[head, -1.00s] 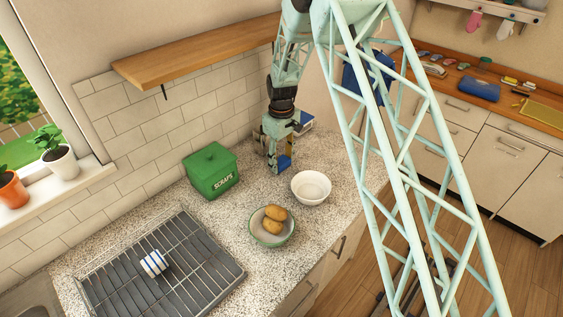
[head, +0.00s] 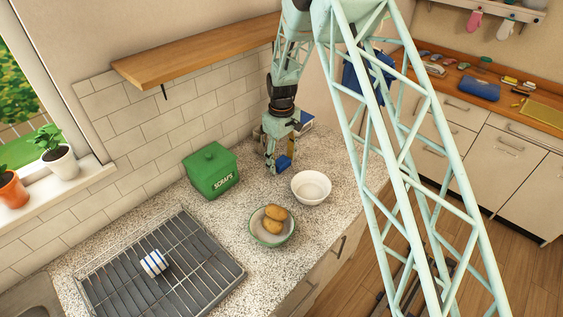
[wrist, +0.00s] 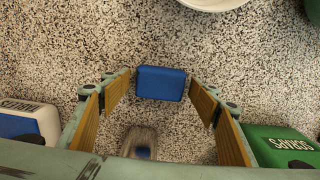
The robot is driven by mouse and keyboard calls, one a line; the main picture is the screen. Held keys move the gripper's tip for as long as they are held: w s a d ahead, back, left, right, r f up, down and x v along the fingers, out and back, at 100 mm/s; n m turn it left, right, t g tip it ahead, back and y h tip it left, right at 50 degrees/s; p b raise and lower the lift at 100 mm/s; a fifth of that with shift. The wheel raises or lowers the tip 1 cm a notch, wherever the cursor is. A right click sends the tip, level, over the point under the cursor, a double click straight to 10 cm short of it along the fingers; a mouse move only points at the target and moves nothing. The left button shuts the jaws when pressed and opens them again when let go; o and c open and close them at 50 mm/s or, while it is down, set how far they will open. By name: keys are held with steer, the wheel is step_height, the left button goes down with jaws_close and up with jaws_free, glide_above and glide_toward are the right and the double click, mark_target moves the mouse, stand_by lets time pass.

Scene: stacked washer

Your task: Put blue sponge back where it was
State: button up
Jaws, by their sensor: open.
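The blue sponge (head: 284,161) lies on the speckled counter. In the wrist view the sponge (wrist: 161,83) sits between the tips of my gripper (wrist: 161,94), with a gap to each side. My gripper (head: 279,160) points down at the counter and is open. In the head view the fingers partly hide the sponge.
A green scraps bin (head: 211,171) stands to the left and a white bowl (head: 311,187) just right of my gripper. A bowl of potatoes (head: 272,226) is nearer. A blue-and-white box (wrist: 28,122) stands close by. A wooden shelf (head: 195,52) is above.

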mark_target(282, 161)
step_height(282, 161, up, 12)
steer(key=shift+f+b, duration=0.2)
steer(key=shift+b, duration=0.1)
stand_by(0.4)
steer(key=shift+r, duration=0.1)
stand_by(0.8)
